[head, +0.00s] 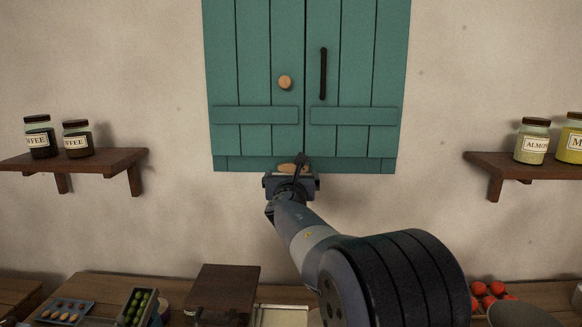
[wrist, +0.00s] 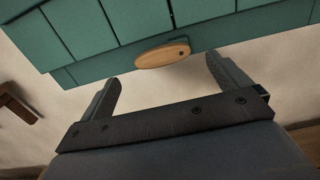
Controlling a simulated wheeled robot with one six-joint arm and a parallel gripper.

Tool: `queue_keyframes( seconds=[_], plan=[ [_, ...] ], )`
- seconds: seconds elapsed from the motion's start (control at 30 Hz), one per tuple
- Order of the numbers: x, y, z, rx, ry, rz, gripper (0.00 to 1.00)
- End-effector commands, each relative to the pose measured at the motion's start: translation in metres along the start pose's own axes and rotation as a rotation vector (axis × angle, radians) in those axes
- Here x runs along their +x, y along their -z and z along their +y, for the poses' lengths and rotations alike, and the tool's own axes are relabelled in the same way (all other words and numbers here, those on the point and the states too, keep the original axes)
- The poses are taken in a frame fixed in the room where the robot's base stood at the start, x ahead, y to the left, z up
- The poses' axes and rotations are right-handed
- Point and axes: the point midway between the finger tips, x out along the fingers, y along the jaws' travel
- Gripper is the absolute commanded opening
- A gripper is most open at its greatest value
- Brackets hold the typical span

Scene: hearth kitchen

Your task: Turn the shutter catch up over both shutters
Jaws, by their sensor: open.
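The shutter catch (head: 287,168) is a small light-wood oval bar at the bottom edge of the shutters, near the seam. In the wrist view the catch (wrist: 157,55) lies almost level, with a dark pivot dot near its right end and its longer part to the left. The green left shutter (head: 255,60) and right shutter (head: 355,130) look shut, edges together. My gripper (head: 291,178) is just below the catch. In the wrist view my gripper (wrist: 162,72) is open, its fingers spread to either side of the catch, with nothing between them and no clear contact.
The left shutter has a round wooden knob (head: 285,82); the right has a dark bar handle (head: 323,74). Shelves with jars (head: 75,160) (head: 530,165) flank the window. Below stand a brown box (head: 225,290), a green-fruit crate (head: 138,306) and red fruit (head: 488,290).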

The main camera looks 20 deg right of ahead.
Motion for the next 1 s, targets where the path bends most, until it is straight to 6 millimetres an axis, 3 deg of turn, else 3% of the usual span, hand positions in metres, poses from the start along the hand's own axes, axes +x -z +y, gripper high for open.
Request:
queue_keyframes(
  seconds=[0.2,0.4,0.83,1.0],
  plan=[
    [0.035,-0.002,0.0,0.001,0.001,0.001,0.96],
    [0.055,-0.002,0.0,0.001,0.001,0.0,0.96],
    [0.062,0.0,0.0,0.002,0.0,0.0,0.96],
    [0.062,0.0,0.0,0.002,0.0,0.0,0.84]
  ],
)
